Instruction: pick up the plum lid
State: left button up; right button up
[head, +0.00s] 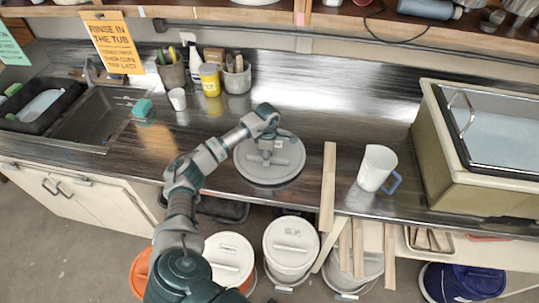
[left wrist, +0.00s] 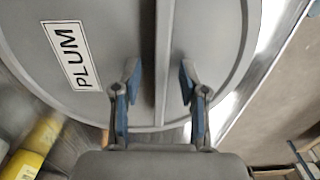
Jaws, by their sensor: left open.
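The plum lid (head: 270,180) is a round grey disc lying on the dark counter near its front edge. It also fills most of the left wrist view (left wrist: 110,30), where a white label reading PLUM (left wrist: 71,55) and a raised grey handle bar (left wrist: 164,50) show. My left gripper (head: 268,153) is over the lid's middle. In the left wrist view, its open fingers (left wrist: 158,82) stand on either side of the bar, with a gap to it on both sides. Whether the fingertips touch the lid cannot be told. My right gripper is not in view.
A yellow jar (head: 210,79) and tool crocks (head: 237,78) stand behind. White-lidded buckets (head: 291,245) sit below the counter.

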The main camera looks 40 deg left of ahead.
pick_arm(q)
jog(key=shift+f, duration=0.2)
grip_shut()
jog(key=shift+r, duration=0.1)
